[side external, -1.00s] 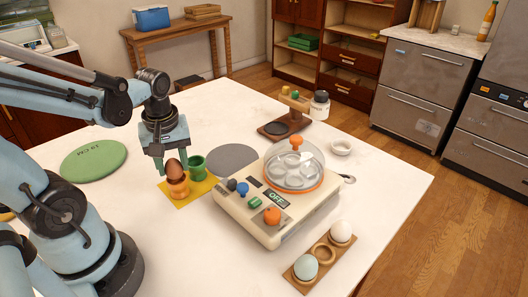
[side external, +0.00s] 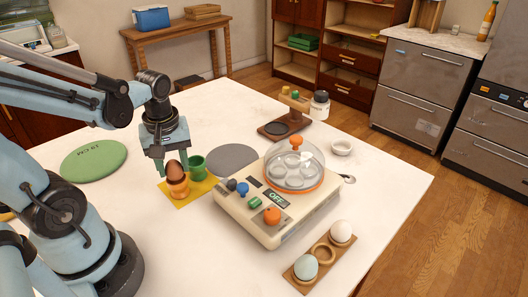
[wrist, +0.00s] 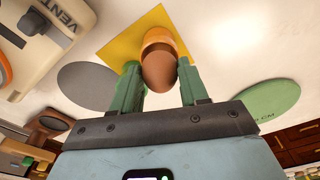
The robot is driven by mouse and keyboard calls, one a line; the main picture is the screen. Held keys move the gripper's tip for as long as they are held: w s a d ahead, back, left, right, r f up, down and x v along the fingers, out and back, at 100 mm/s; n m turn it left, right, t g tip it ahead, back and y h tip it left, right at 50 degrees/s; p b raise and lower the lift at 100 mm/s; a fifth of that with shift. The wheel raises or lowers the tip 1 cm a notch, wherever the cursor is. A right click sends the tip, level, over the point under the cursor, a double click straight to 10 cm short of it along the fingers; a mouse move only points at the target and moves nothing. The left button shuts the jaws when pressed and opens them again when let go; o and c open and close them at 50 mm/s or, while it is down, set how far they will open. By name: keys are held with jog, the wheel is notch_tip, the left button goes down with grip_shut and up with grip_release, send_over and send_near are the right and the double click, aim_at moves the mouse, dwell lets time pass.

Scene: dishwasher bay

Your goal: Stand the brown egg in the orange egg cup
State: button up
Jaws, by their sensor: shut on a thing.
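The brown egg (side external: 176,169) is upright at the mouth of the orange egg cup (side external: 178,188), its lower end hidden by the rim. The cup stands on a yellow mat (side external: 201,189). In the wrist view the egg (wrist: 159,70) is between my green fingertips, with the orange cup (wrist: 158,37) just beyond it. My gripper (wrist: 158,78) is shut on the egg; in the side view it (side external: 172,163) comes down from above. I cannot tell whether the egg rests fully on the cup.
The egg cooker (side external: 272,205) with a clear lid is to the right. A wooden holder (side external: 322,258) carries a white and a pale blue egg. A grey disc (side external: 232,158) lies behind; a green disc (side external: 94,160) lies left.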

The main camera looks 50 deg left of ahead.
jog(key=shift+f, duration=0.8)
dwell(0.7)
jog(key=o, duration=0.7)
jog(key=shift+o, duration=0.4)
jog(key=shift+o, duration=1.3)
jog(key=shift+r, duration=0.1)
jog(key=shift+r, duration=3.9)
